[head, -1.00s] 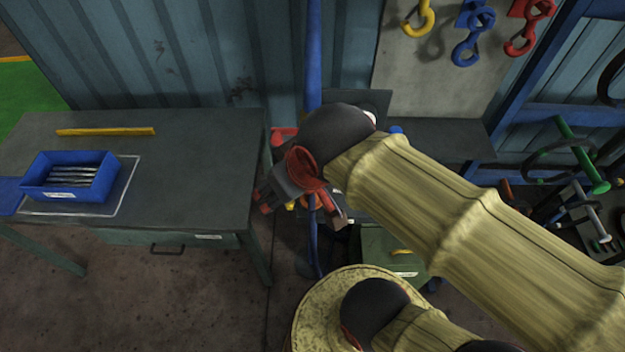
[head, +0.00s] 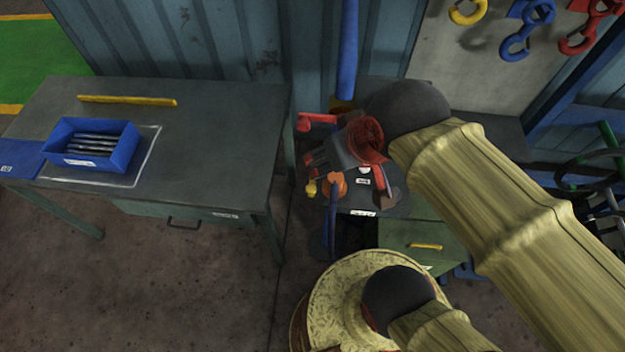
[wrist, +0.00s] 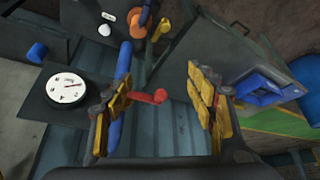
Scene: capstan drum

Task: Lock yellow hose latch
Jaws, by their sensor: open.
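My gripper (wrist: 158,80) is open and empty, its two yellow-padded fingers spread apart in the wrist view. A small yellow piece (head: 311,188), which may be the hose latch, shows just left of an orange knob (head: 333,185) in the head view. In the wrist view a yellow piece (wrist: 163,28) sits beside the orange part (wrist: 131,26), beyond my fingertips. A red lever (wrist: 150,97) shows in the gap between the fingers and also in the head view (head: 317,121). A blue pipe (wrist: 120,75) passes by the left finger. My arm hides part of this area in the head view.
A grey table (head: 215,150) at the left bears a blue bin (head: 92,145) of metal rods. A round gauge (wrist: 67,86) stands left of my gripper in the wrist view. A green cabinet (head: 412,245) stands below my arm. Coloured hooks (head: 530,25) hang at the upper right.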

